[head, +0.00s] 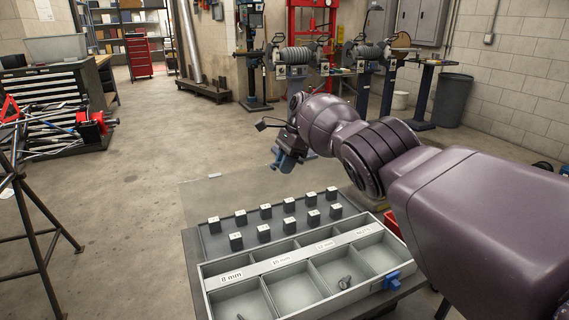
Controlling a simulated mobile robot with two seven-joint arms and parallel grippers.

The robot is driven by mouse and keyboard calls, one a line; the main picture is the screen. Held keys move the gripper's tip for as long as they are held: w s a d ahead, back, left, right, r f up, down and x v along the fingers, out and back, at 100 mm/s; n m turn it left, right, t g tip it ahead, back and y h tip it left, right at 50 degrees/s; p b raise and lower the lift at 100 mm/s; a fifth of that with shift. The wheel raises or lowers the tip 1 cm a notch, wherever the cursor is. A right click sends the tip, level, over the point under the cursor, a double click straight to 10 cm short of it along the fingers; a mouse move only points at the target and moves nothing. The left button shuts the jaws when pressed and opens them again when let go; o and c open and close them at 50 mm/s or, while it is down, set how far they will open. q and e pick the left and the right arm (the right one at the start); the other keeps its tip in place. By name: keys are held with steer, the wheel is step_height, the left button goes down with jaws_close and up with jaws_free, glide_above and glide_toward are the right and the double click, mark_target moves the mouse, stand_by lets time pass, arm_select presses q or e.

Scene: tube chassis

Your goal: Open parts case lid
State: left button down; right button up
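The grey parts case (204,290) lies in the lower middle, cut off by the bottom edge, with its compartments uncovered. A label strip (285,261) crosses it, with "8 mm" legible at its left end. A faint clear panel (200,197), apparently the lid, rises behind the compartments; its hinge line is hard to make out. A blue latch (392,281) sits at the case's right end. My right gripper (283,163) is beyond the case, near the panel's upper edge; contact and finger opening are unclear. My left gripper is out of view.
Several black cubes (264,233) with white tops stand in rows on a grey tray behind the compartments. A dark bolt (345,282) lies in one compartment. A black stand (37,235) is at left. Open floor (150,150) lies beyond.

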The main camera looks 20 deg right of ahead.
steer(key=shift+r, duration=0.1)
steer(key=shift+b+v, duration=0.5)
steer(key=shift+v, duration=4.8)
steer(key=shift+s, duration=0.15)
